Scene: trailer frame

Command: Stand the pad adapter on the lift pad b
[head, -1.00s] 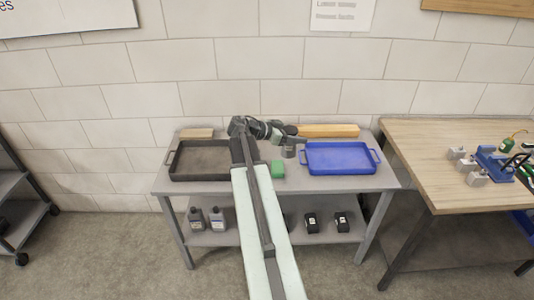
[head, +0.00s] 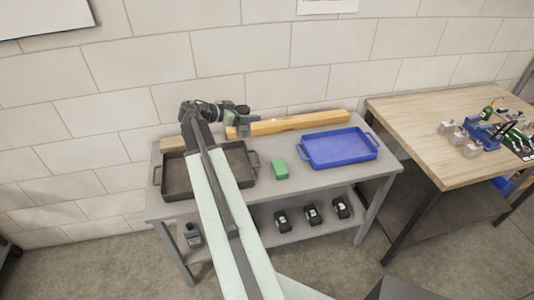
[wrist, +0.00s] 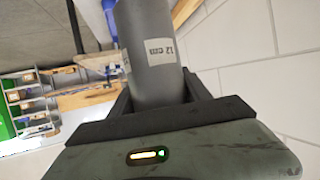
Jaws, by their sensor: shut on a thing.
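My gripper (wrist: 158,98) is shut on a grey cylinder, the likely pad adapter (wrist: 145,35), with a white label reading "12 cm". In the wrist view the cylinder stands out between the two dark fingers, and its far end is cut off by the top edge. In the head view my gripper (head: 236,112) is small, at the back of the grey table, in front of the left end of the wooden beam. The cylinder (head: 243,127) shows there as a small grey shape. I cannot make out a lift pad b in either view.
The grey table (head: 275,205) holds a black tray (head: 243,183), a green block (head: 280,170), a blue tray (head: 340,162) and a wooden beam (head: 300,122). Black items sit on its lower shelf. A wooden workbench (head: 405,120) with tools stands right. The wall is close behind.

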